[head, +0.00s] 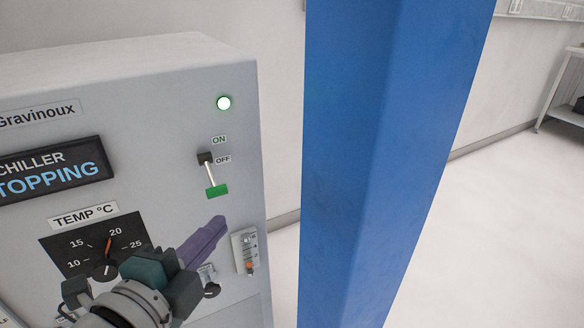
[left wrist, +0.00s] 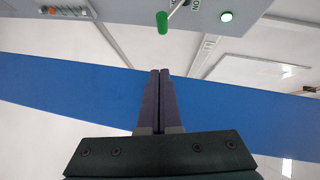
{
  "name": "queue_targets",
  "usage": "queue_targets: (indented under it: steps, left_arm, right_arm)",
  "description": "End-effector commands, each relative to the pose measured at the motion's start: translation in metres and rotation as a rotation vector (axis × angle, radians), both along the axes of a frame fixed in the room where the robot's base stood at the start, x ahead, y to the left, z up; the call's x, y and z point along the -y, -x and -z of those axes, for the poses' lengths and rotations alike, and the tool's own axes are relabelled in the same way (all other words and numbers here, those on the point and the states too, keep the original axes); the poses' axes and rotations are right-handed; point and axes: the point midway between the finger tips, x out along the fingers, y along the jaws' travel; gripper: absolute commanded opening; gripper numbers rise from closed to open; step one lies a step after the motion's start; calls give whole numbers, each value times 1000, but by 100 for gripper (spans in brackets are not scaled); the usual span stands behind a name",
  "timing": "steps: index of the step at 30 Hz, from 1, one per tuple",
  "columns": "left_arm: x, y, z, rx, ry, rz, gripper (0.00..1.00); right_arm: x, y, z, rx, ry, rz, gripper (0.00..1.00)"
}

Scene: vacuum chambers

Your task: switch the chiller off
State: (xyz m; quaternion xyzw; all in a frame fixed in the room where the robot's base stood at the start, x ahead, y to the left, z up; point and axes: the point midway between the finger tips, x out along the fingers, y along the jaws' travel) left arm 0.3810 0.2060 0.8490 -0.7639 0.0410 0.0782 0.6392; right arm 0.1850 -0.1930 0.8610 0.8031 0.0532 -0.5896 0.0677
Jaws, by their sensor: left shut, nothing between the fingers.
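The chiller (head: 150,75) is a light grey cabinet at the left of the head view. Its display (head: 55,170) reads "CHILLER" and "TOPPING", the first letter cut off. The toggle switch (head: 210,175) has a green-tipped lever that points down, below the ON and OFF labels. The green tip also shows in the left wrist view (left wrist: 162,22). A round green lamp (head: 223,103) above it is lit. My left gripper (head: 218,224) is shut and empty, its purple fingers just below the lever tip and apart from it. My right gripper is not in view.
A temperature dial (head: 105,245) sits left of my gripper. A small level gauge (head: 246,252) is at the panel's lower right. A wide blue column (head: 385,150) stands right of the chiller. Open floor and a shelf (head: 560,112) lie farther right.

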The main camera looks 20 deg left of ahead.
Motion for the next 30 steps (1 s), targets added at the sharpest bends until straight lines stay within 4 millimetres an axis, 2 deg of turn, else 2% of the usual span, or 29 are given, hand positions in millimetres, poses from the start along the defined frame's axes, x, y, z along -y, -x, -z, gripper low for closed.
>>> queue_targets:
  steps: [1, 6, 12, 30]
  left_arm:
    - [0, 12, -4, -1, 0, -2, 0]
    - [1, 45, -8, 1, -1, -2, 0]
    - [2, 68, -11, 2, 0, -2, 0]
    - [2, 72, -12, 4, 1, -2, 0]
  right_arm:
    - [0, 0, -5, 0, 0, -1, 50]
    - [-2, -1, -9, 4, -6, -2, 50]
    - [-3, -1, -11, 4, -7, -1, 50]
    - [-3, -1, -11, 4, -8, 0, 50]
